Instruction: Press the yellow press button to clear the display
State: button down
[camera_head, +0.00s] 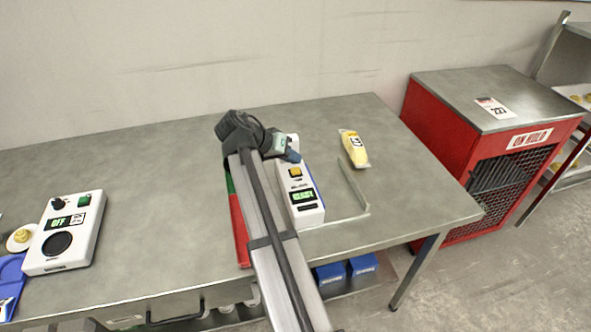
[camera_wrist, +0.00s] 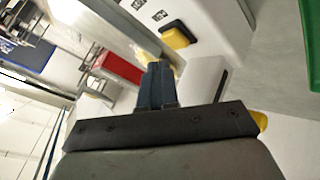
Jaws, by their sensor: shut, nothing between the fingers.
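The yellow press button (camera_head: 295,172) sits on top of a white device (camera_head: 311,217), above its lit green display (camera_head: 302,196). The display's text is too small to read surely. The button also shows in the wrist view (camera_wrist: 179,34), on a dark base. My gripper (camera_head: 293,156) is over the far end of the device, just beyond the button in the head view. In the wrist view its dark fingers (camera_wrist: 157,82) are together and empty, with the button apart from them, up and to the right. The height of the fingertips above the device is hard to tell.
A yellow packet (camera_head: 354,148) lies right of the device, near a thin metal rail (camera_head: 352,188). A white control box (camera_head: 66,235) stands at the left of the table (camera_head: 160,190). A red cabinet (camera_head: 437,130) stands at the right.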

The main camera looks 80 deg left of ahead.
aim_at(292, 171)
jog(key=shift+r, duration=2.25)
